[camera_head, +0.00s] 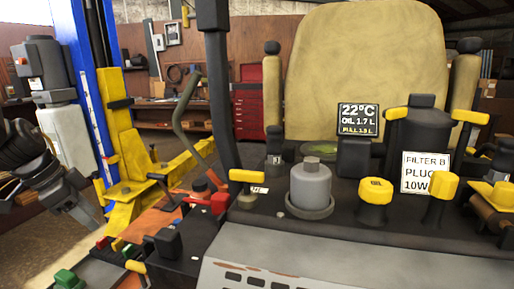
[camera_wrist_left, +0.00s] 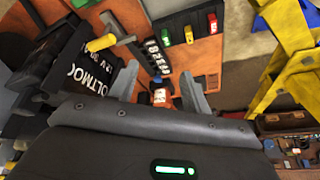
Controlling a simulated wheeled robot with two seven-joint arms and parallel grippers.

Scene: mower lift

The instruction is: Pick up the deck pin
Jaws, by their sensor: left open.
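I cannot single out the deck pin for certain in either view. My left gripper (camera_wrist_left: 158,88) is open in the left wrist view, its two grey fingers spread above an orange surface (camera_wrist_left: 201,55). A small white and reddish piece (camera_wrist_left: 158,96) shows between and beyond the fingers; I cannot tell what it is. My right gripper is in neither view.
A dark box lettered "VOLTMO" (camera_wrist_left: 83,72) and a yellow-ended part (camera_wrist_left: 101,43) lie left of the fingers. A black strip with coloured pieces (camera_wrist_left: 189,33) is beyond. The mower's grey cap (camera_head: 311,183) and yellow knob (camera_head: 375,191) stand right; a yellow lift post (camera_head: 122,145) stands left.

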